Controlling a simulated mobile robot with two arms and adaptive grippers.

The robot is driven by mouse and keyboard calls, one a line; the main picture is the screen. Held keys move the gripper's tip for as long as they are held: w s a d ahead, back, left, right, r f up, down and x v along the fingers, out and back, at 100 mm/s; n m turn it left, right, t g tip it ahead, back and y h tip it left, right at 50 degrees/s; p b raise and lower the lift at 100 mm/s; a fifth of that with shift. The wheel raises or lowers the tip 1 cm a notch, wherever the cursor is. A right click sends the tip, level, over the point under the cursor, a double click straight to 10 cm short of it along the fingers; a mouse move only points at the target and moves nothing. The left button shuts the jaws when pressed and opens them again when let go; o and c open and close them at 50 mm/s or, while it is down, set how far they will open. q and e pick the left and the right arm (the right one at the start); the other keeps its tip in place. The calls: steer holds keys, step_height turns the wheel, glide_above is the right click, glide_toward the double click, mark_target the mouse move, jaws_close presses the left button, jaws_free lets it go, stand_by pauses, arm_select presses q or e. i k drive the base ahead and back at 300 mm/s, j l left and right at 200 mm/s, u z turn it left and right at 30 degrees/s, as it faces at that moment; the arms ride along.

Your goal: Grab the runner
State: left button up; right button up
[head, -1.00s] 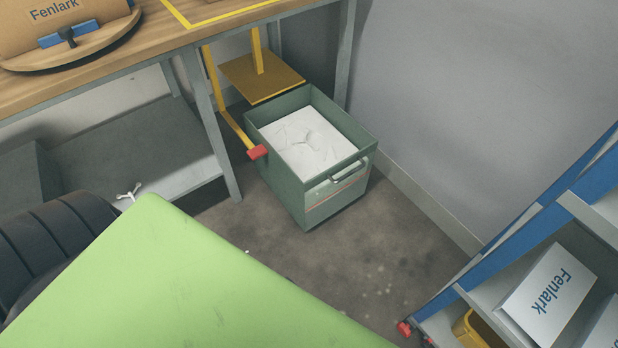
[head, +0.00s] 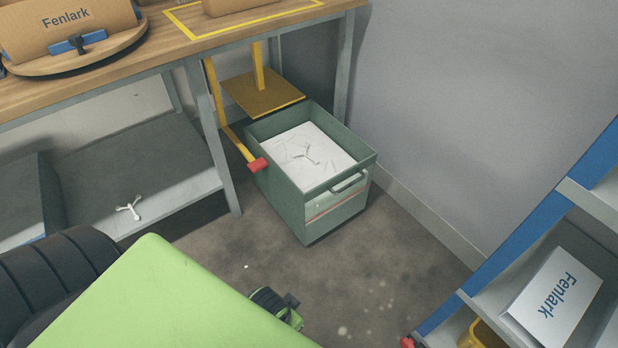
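A small white Y-shaped piece, which looks like a runner (head: 129,208), lies on the grey lower shelf under the workbench at the left. A similar white branched shape (head: 308,153) lies on the white contents of the green bin (head: 280,190) on the floor. I cannot tell which of the two is the runner meant.
The wooden workbench (head: 170,50) carries a round turntable (head: 75,58) with a Fenlark box (head: 68,20). A yellow pedal stand with a red end (head: 258,164) is beside the bin. A blue-framed rack (head: 530,235) stands right. Floor before the bin is clear.

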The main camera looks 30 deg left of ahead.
mark_target(130, 206)
steer(key=u, duration=2.4)
